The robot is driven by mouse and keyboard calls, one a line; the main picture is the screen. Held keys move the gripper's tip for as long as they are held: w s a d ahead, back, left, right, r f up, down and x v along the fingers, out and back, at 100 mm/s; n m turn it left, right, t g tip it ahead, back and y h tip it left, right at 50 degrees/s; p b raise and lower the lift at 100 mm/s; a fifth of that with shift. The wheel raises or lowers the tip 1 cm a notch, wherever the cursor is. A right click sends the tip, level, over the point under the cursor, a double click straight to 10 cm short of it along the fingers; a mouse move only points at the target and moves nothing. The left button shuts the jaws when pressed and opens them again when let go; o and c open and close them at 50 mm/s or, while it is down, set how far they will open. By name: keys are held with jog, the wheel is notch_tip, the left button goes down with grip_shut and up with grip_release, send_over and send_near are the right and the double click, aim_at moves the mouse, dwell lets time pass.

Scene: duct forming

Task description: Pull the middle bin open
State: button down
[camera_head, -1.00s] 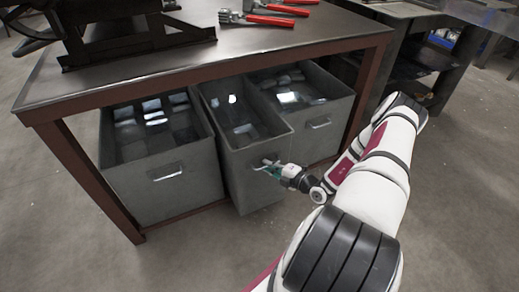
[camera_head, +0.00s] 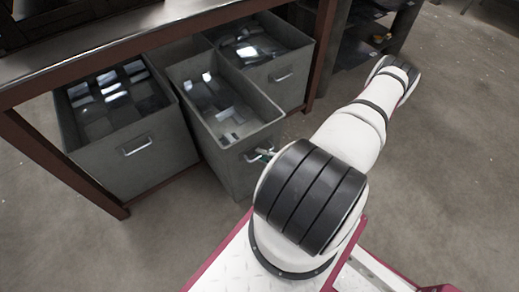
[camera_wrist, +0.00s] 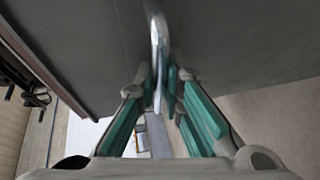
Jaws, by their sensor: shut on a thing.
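The middle bin (camera_head: 230,165) is a grey metal box under the workbench. It stands out in front of the bins on both sides, with its rear part still under the bench. Its open top shows sheet pieces inside. Its silver handle (camera_wrist: 157,35) runs between the teal fingers of my gripper (camera_wrist: 163,85) in the wrist view. The gripper is shut on the handle, close to the bin's front face.
A left bin (camera_head: 135,160) and a right bin (camera_head: 285,80) flank the middle bin under the workbench (camera_head: 140,35). A bench leg (camera_head: 60,165) stands at the left. A dark shelf unit (camera_head: 350,40) is behind at right. The concrete floor in front is clear.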

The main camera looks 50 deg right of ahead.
jog(key=shift+s, duration=0.1)
jog(key=c, duration=1.7)
grip_release()
jog(key=v, duration=1.2)
